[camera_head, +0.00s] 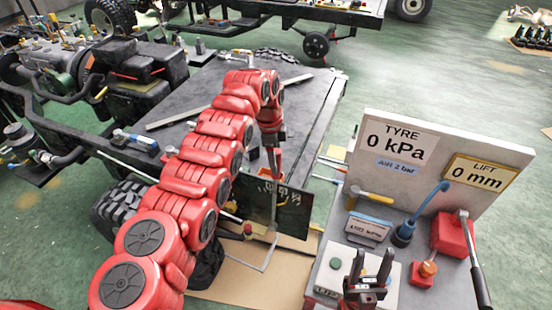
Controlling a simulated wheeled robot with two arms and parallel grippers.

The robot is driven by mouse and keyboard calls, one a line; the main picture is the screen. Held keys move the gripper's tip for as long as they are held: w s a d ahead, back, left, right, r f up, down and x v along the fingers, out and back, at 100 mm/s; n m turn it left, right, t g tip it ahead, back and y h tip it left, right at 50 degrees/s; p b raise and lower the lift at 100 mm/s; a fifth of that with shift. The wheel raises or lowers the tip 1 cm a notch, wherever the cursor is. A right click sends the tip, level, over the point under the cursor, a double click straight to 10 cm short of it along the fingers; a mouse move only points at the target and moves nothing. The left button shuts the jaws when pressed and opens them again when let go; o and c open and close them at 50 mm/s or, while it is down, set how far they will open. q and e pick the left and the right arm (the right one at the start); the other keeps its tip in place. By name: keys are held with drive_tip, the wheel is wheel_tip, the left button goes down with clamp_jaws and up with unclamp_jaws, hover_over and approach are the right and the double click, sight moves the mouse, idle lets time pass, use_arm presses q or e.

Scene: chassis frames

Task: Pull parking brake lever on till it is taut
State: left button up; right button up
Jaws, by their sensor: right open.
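My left arm reaches in from the bottom left across the dark chassis deck (185,115). My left gripper (272,150) points down at the deck's near edge. The arm and the small picture hide whether its fingers are open or shut. I cannot pick out the parking brake lever for certain; it may be hidden behind my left arm. A lever with a black grip (480,285) stands at a red unit (452,236) on the right bench, and I cannot tell that it is the brake lever. My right gripper (371,266) is open and empty, low over the bench.
A tyre (118,208) is at the left. Green floor is free behind the bench.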

use_arm(q)
drive_tip(key=shift+r, duration=0.25)
wheel_tip(320, 180, up, 6)
drive_tip(key=shift+a+r+b, duration=0.15)
drive_tip(key=shift+b, duration=0.6)
wheel_tip(320, 180, up, 10)
drive_tip(key=a+p, duration=0.1)
drive_tip(key=p, duration=0.7)
drive_tip(key=shift+a+r+p, duration=0.2)
drive_tip(key=shift+r+p, duration=0.05)
drive_tip(key=shift+p, duration=0.15)
